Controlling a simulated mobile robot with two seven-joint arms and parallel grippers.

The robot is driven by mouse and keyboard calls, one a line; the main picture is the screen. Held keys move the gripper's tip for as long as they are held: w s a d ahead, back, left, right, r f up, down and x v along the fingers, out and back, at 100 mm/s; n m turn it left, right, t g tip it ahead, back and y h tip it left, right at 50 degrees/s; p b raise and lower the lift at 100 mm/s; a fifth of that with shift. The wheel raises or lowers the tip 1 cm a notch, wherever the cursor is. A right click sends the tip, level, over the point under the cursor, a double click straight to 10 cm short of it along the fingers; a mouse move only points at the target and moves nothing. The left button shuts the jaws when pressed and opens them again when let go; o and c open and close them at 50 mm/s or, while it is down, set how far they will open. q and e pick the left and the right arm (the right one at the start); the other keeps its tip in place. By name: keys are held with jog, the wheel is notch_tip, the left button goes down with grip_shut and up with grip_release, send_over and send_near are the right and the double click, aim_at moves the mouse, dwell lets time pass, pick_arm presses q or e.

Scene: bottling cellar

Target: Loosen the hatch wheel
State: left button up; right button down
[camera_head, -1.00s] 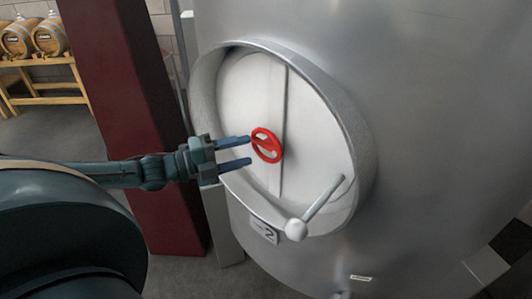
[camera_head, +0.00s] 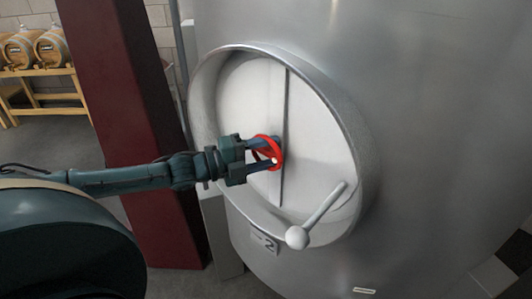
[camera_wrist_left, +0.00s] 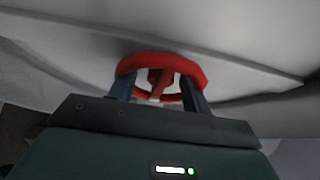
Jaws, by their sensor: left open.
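The red hatch wheel (camera_head: 280,154) is a small ring with a crossbar, mounted at the middle of the pale round hatch door (camera_head: 312,140) on a steel tank. My left gripper (camera_head: 270,152) is at the wheel, coming from the left, with its two blue fingers open. In the left wrist view the wheel (camera_wrist_left: 160,61) lies straight ahead, and the fingers (camera_wrist_left: 158,88) reach its left and right sides. The fingertips overlap the rim there; I cannot tell whether they touch it. My right gripper is out of view.
A raised metal collar (camera_head: 357,150) surrounds the door. A lever with a pale ball knob (camera_head: 297,237) sticks out at lower right. A dark red column (camera_head: 125,110) stands left of the tank, behind my arm. Barrels on a wooden rack (camera_head: 42,85) are far left.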

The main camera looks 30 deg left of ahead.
pick_arm(q)
jog(key=shift+c, duration=0.4)
jog(key=c, duration=0.9)
